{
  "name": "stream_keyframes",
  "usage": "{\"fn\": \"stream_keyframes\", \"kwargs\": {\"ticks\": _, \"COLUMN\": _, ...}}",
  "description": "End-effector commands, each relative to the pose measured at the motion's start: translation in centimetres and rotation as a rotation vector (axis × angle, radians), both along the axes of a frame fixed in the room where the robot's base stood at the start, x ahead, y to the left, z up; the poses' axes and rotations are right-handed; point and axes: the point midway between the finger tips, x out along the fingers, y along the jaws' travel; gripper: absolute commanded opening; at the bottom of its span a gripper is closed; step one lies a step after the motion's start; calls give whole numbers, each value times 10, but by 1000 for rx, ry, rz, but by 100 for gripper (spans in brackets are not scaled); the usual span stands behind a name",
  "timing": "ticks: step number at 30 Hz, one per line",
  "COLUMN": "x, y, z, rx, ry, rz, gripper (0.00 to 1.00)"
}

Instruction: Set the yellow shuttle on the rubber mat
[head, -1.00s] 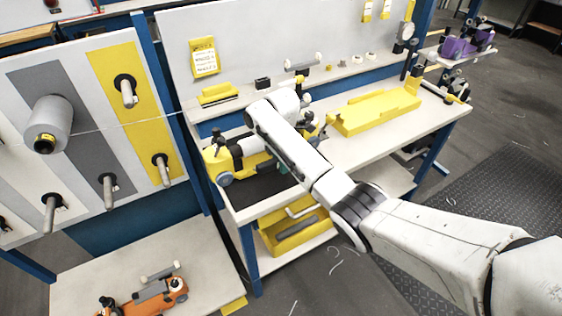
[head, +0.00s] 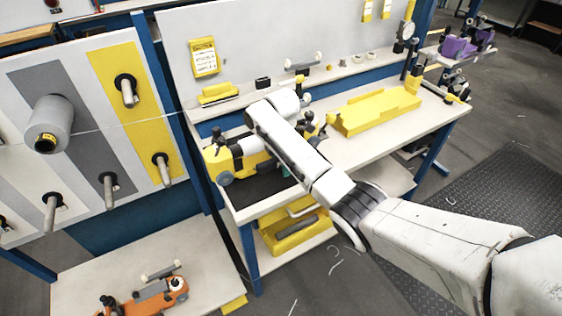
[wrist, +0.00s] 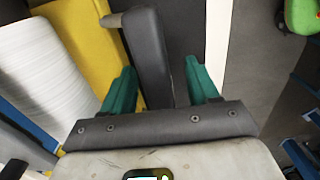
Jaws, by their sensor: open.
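The yellow shuttle (head: 222,160) is at the left end of the workbench, with a white bobbin and dark parts. It shows at or above the back of the black rubber mat (head: 262,190); I cannot tell whether it touches. My arm hides its right part. In the wrist view, the shuttle's yellow body (wrist: 82,40) and white bobbin (wrist: 42,75) lie to the left. My gripper (wrist: 160,75) is open, its two teal fingers on either side of a dark grey handle (wrist: 150,55), with a gap to the right finger. In the head view my arm mostly hides the gripper.
A yellow tray (head: 378,110) lies right on the bench. A shelf with small parts (head: 300,88) runs behind. An orange shuttle (head: 150,298) sits on the lower left table (head: 205,255). A yellow bin (head: 285,238) stands beneath the bench. A peg panel (head: 75,80) stands left.

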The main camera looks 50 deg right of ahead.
Motion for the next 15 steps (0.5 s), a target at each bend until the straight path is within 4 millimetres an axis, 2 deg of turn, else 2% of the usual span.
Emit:
{"fn": "stream_keyframes", "kwargs": {"ticks": 5, "x": 0, "y": 0, "z": 6, "rx": 1, "ry": 0, "rz": 1, "gripper": 60}}
{"fn": "stream_keyframes", "kwargs": {"ticks": 8, "x": 1, "y": 0, "z": 20, "rx": -1, "ry": -3, "rz": 1, "gripper": 60}}
{"fn": "stream_keyframes", "kwargs": {"ticks": 15, "x": 1, "y": 0, "z": 67, "rx": -2, "ry": -6, "rz": 1, "gripper": 60}}
